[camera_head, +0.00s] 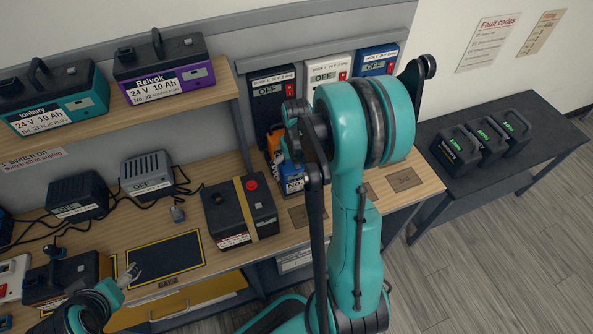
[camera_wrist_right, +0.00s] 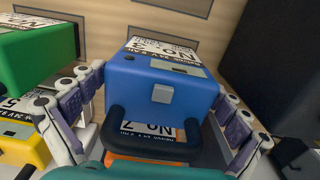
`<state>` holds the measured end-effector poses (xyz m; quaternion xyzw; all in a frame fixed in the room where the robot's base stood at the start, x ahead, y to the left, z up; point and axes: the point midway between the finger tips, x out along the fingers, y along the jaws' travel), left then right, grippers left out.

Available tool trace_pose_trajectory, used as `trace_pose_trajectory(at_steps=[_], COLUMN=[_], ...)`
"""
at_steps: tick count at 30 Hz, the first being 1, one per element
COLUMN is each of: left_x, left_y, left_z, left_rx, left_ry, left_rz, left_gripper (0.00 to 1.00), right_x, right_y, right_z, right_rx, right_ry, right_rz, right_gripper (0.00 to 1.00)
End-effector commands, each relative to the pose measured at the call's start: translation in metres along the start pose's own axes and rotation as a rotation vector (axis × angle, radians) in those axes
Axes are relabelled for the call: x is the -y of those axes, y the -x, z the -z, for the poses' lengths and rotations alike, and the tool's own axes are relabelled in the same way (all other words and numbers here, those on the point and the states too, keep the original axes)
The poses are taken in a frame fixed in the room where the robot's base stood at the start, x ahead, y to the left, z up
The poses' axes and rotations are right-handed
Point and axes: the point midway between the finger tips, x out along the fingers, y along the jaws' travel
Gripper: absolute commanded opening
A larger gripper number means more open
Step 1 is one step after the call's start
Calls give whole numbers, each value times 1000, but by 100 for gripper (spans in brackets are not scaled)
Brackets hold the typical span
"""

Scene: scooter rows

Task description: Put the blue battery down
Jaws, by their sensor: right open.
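The blue battery (camera_wrist_right: 165,75) stands upright on the wooden bench, with its black handle towards my right wrist camera. In the head view only a small part of the blue battery (camera_head: 291,184) shows beside my right arm. My right gripper (camera_wrist_right: 155,98) is open, one finger on each side of the blue battery; whether the fingers touch it I cannot tell.
Green (camera_wrist_right: 38,50) and yellow (camera_wrist_right: 25,145) batteries stand close on the left in the wrist view. Chargers (camera_head: 148,172) and cables fill the bench's left. The dark side table (camera_head: 545,150) holds several black batteries.

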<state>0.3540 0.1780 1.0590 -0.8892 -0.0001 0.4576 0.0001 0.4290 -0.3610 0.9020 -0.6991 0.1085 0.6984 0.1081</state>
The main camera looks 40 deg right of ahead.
Motion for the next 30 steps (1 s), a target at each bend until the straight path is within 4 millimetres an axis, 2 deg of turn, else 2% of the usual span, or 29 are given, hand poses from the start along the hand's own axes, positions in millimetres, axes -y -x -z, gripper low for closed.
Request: trace_pose_trajectory(at_steps=[6, 12, 20, 23, 25, 30], left_x=[0, 0, 0, 0, 0, 0], left_y=[15, 25, 29, 28, 28, 28], left_z=[11, 18, 20, 20, 20, 20], left_rx=[0, 0, 0, 0, 0, 0], left_ry=[0, 0, 0, 0, 0, 0], left_rz=[0, 0, 0, 0, 0, 0], left_gripper=[72, 72, 72, 72, 72, 72], right_x=[0, 0, 5, 21, 38, 87], right_y=[51, 90, 116, 130, 143, 173], right_z=[-1, -1, -2, -11, -21, -57], right_rx=[0, 0, -12, -58, -114, -290], right_ry=[0, 0, 8, 34, 64, 152], right_rz=[0, 0, -1, -5, -7, 4], right_gripper=[100, 100, 100, 100, 100, 100])
